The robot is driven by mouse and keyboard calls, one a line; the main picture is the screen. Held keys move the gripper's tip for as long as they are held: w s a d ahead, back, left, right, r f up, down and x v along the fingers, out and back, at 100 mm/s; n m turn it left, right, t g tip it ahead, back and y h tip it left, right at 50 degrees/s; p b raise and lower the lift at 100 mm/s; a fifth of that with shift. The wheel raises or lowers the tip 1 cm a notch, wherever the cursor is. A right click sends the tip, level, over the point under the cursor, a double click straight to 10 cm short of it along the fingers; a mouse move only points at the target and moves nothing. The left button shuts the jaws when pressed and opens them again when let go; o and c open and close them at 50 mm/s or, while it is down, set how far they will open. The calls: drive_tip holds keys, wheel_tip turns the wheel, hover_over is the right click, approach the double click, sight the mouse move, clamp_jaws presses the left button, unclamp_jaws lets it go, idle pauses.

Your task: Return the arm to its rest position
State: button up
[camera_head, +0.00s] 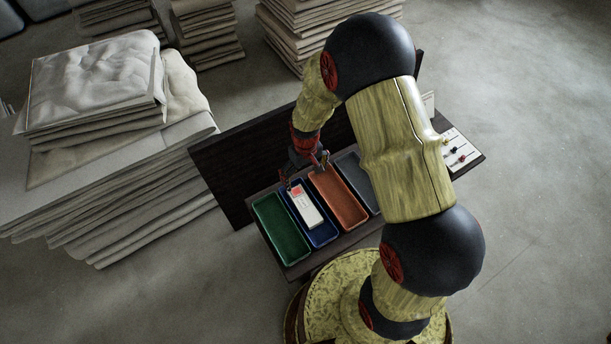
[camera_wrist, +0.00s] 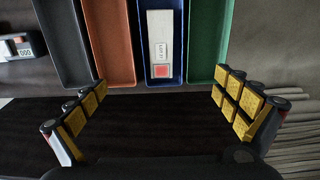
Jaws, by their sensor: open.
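My gripper (camera_head: 307,174) is above the row of trays, near the far ends of the blue and orange trays in the head view. In the wrist view my gripper (camera_wrist: 165,112) is open, its two yellow-padded fingers wide apart with nothing between them. My arm bends over the workbench from the base at the bottom of the head view. A white box with a red patch (camera_head: 307,208) lies in the blue tray (camera_head: 326,239). It also shows in the wrist view (camera_wrist: 160,38), apart from the fingers.
A green tray (camera_head: 280,228), an orange tray (camera_head: 338,197) and a grey tray (camera_head: 350,168) sit beside the blue one on a dark workbench (camera_head: 304,266). A dark upright panel (camera_head: 235,165) stands behind them. Stacks of sheets (camera_head: 130,190) stand left. Floor at right is clear.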

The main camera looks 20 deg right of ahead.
idle(0.3)
drive_tip(key=s+g, duration=0.1)
drive_tip(key=s, duration=0.4)
drive_tip(key=s+r+t, duration=0.2)
drive_tip(key=s+r, duration=0.2)
drive_tip(key=r, duration=0.9)
drive_tip(key=s+r+m+t, duration=0.1)
drive_tip(key=s+r, duration=0.4)
drive_tip(key=r, duration=0.8)
drive_tip(key=s+r+m+t, duration=0.1)
drive_tip(key=s+r+t, duration=0.2)
drive_tip(key=r, duration=1)
drive_tip(key=shift+s+d+t, duration=0.3)
drive_tip(key=shift+s, duration=0.95)
drive_tip(key=shift+r, duration=0.1)
